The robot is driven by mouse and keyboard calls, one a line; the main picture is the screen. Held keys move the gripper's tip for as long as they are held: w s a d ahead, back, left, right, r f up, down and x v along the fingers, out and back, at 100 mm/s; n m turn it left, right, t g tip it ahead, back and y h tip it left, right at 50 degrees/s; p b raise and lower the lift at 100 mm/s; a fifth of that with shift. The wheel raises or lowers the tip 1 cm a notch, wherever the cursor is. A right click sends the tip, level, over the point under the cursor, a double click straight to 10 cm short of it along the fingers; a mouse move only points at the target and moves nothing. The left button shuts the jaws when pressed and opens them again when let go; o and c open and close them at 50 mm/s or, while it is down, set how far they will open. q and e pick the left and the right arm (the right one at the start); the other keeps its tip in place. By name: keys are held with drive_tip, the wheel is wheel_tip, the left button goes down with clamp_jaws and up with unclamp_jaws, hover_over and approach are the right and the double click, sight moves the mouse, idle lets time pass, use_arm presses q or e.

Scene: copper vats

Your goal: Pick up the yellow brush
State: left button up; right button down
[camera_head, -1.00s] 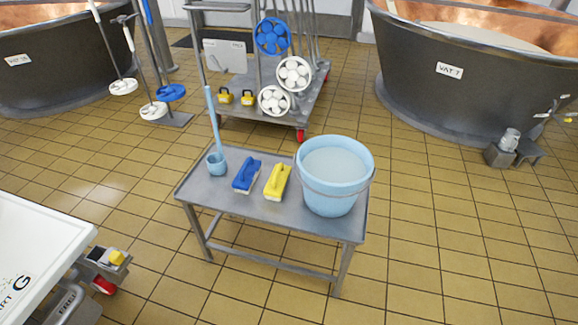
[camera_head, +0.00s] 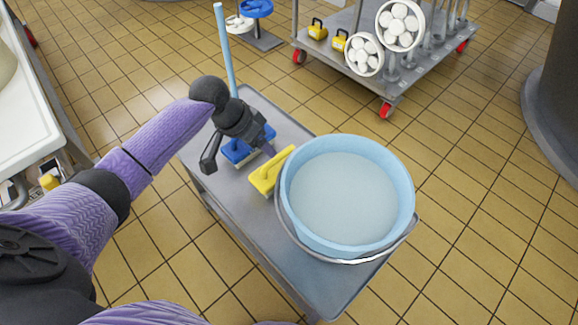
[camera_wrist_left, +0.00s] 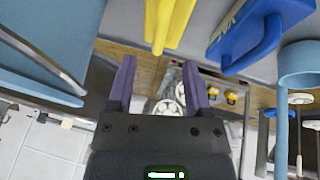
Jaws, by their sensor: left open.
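The yellow brush (camera_head: 268,172) lies on the grey metal table, between the blue brush and the bucket. It shows at the top of the left wrist view (camera_wrist_left: 168,22), beyond my fingertips. My left gripper (camera_head: 268,143) is over the table by the two brushes, partly covering the blue brush (camera_head: 236,152). In the left wrist view its two fingers (camera_wrist_left: 160,75) are apart with nothing held between them. The head view does not show clearly how high it is above the brushes. My right gripper is not in view.
A light-blue bucket (camera_head: 345,195) full of liquid stands right beside the yellow brush. A blue upright handle (camera_head: 226,50) rises at the table's far left. The near strip of the metal table (camera_head: 235,210) is bare. A cart (camera_head: 385,85) stands behind.

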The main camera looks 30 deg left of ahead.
sight(275, 158)
use_arm(q)
drive_tip(key=b+x, duration=0.6)
drive_tip(key=x, duration=0.2)
drive_tip(key=shift+s+f, duration=0.1)
drive_tip(key=shift+f, duration=0.15)
drive_tip(key=shift+r, duration=0.35)
clamp_jaws()
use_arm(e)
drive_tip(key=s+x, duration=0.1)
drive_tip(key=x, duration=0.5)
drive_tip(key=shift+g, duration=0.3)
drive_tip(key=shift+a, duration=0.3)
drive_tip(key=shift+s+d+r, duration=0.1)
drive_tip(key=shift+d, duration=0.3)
